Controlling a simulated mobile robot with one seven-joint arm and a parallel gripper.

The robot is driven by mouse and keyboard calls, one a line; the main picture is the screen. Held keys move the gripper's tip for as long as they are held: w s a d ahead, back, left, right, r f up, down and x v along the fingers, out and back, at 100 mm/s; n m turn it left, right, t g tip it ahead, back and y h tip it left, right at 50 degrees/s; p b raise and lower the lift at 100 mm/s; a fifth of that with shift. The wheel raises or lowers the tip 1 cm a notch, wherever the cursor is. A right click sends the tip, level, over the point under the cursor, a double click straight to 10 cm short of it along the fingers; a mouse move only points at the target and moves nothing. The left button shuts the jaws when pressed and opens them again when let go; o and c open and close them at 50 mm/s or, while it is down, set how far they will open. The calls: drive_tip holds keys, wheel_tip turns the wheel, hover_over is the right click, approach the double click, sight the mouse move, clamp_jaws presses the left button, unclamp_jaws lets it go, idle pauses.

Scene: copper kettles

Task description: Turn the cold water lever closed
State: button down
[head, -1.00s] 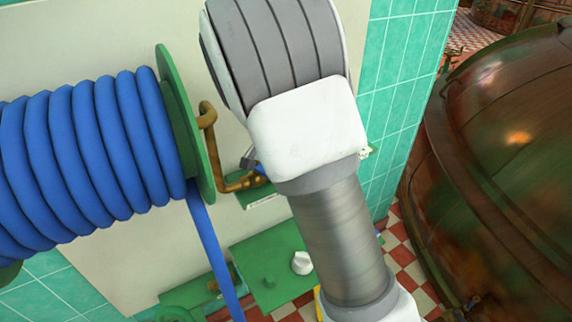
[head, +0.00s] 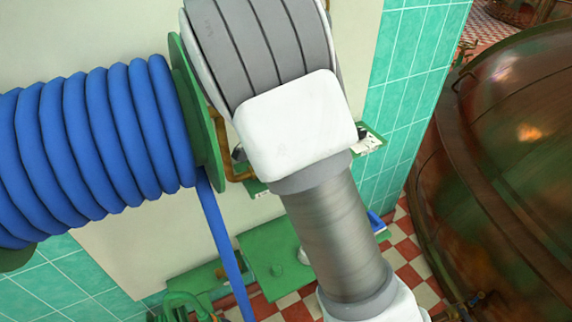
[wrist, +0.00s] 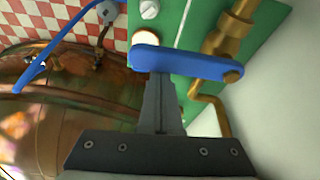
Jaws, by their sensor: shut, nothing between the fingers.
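The blue lever (wrist: 187,64) lies across the upper middle of the wrist view, in front of a green plate (wrist: 265,25). Its right end sits at a brass pipe fitting (wrist: 230,30). My gripper (wrist: 160,84) is shut and empty. Its fingertips are at the lever's lower edge, near its rounded left end; I cannot tell whether they touch. In the head view my arm covers the lever and the gripper; only parts of the green plate (head: 370,141) show beside the arm.
A blue hose reel (head: 95,150) fills the left of the head view, its hose hanging down. A big copper kettle (head: 500,190) stands at the right. Another blue bar (wrist: 55,48) crosses the wrist view's upper left. A green box (head: 275,262) sits below.

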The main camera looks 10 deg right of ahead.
drive_tip(key=v, duration=0.7)
drive_tip(key=shift+a+r, duration=0.15)
drive_tip(key=shift+r, duration=0.15)
drive_tip(key=s+d+r+n+t+y, duration=0.1)
drive_tip(key=s+d+r+n, duration=0.1)
drive_tip(key=s, duration=0.6)
drive_tip(key=s+d+r+n+t+y, duration=0.1)
drive_tip(key=s+r+n, duration=0.4)
drive_tip(key=s, duration=0.3)
drive_tip(key=s+d+r+n+t+y, duration=0.1)
drive_tip(key=s+d+r+n+t, duration=0.1)
drive_tip(key=s+n, duration=0.4)
drive_tip(key=shift+s+d+r, duration=0.3)
drive_tip(key=shift+s+r, duration=0.4)
drive_tip(key=shift+s, duration=0.6)
